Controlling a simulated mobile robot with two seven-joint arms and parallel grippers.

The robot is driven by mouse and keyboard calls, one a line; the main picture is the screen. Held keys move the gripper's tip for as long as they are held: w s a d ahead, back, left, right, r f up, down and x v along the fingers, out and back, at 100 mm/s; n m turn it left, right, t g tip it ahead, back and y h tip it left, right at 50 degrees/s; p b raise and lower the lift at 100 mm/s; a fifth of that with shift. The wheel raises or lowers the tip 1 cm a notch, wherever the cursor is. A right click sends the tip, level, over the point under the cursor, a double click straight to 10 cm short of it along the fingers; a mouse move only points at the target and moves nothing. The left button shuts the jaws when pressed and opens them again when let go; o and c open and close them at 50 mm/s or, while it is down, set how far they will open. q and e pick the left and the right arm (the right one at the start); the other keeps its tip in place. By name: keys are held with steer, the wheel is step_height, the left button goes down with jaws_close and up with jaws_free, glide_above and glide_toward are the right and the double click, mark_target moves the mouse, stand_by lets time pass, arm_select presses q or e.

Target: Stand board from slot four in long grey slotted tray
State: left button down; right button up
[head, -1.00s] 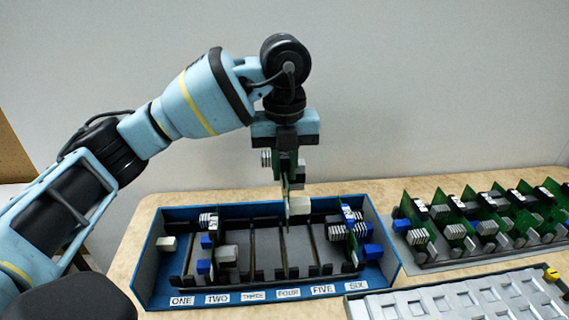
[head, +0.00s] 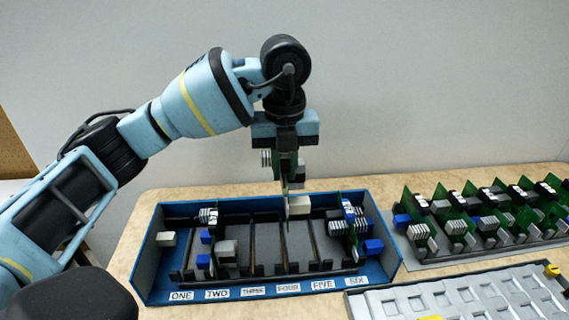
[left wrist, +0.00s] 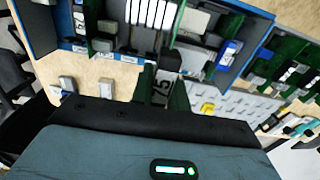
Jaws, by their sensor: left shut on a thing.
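My left gripper (head: 285,138) is shut on a green board (head: 286,170) and holds it upright above the blue box (head: 147,262). The board carries grey and pale blocks and hangs over the region of slots four and five. The box has slots labelled ONE to SIX; boards stand near TWO (head: 222,240) and near SIX (head: 350,225). The long grey slotted tray (head: 440,262) is at the right and holds several green boards. My right gripper is not in view.
A pale grey tray with shallow pockets (head: 460,300) lies in front of the long tray, with a yellow piece (head: 552,270) at its corner. A wall stands behind the table. Bare table top (head: 400,190) shows behind the box and long tray.

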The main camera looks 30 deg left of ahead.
arm_select(q)
steer(key=shift+f+b, duration=1.7)
steer(key=shift+f, duration=3.45)
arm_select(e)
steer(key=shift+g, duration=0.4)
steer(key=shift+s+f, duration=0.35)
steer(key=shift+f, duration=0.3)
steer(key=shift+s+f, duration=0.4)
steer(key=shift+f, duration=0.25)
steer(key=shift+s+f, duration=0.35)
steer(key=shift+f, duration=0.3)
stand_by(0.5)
